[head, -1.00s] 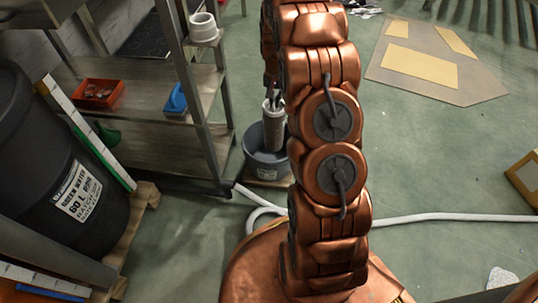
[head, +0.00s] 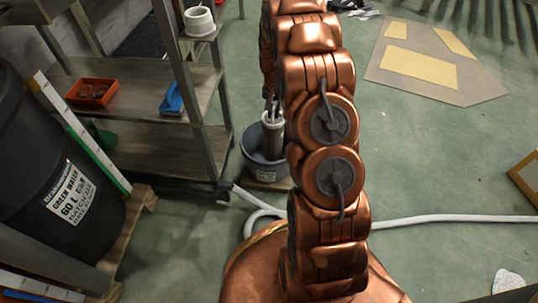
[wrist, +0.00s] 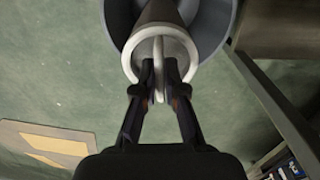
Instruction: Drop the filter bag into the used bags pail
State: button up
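The filter bag (head: 273,142) is a long grey sleeve with a pale ring and a handle at its top. It stands nearly upright with its lower part inside the dark grey used bags pail (head: 252,160). In the wrist view the bag (wrist: 160,12) runs away from me into the pail (wrist: 216,28). My gripper (wrist: 160,78) has its two fingers on either side of the thin handle, closed on it. In the head view my gripper (head: 270,108) is just above the ring, partly hidden by my arm. The bag's lower end is hidden.
A metal shelf (head: 205,120) stands just left of the pail, with a red bin (head: 93,93) and a blue item (head: 172,98). A black barrel (head: 60,170) is at far left. A white hose (head: 440,220) crosses the floor. Open floor lies right.

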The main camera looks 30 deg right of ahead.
jog(key=o, duration=0.4)
jog(key=shift+o, duration=0.2)
notch_tip(320, 180, up, 12)
dwell(0.5)
